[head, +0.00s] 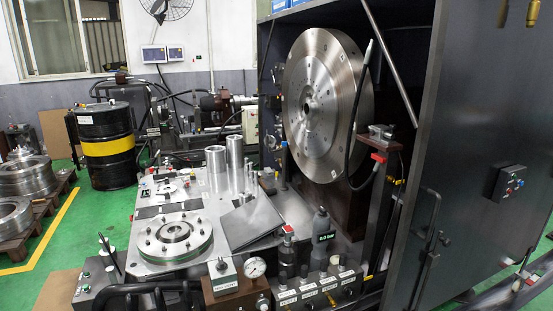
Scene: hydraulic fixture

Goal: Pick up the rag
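I cannot make out a rag with certainty in the head view. A flat grey sheet-like piece (250,222) lies at a slant on the right side of the metal worktop (205,187); I cannot tell whether it is cloth or a plate. Neither of my grippers is in view.
A round flanged fixture (175,238) sits on the worktop, with two metal cylinders (235,163) behind. A gauge (254,267), a bottle (321,228) and labelled valves (308,292) crowd the front. A large steel disc (318,105) stands inside the dark cabinet.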

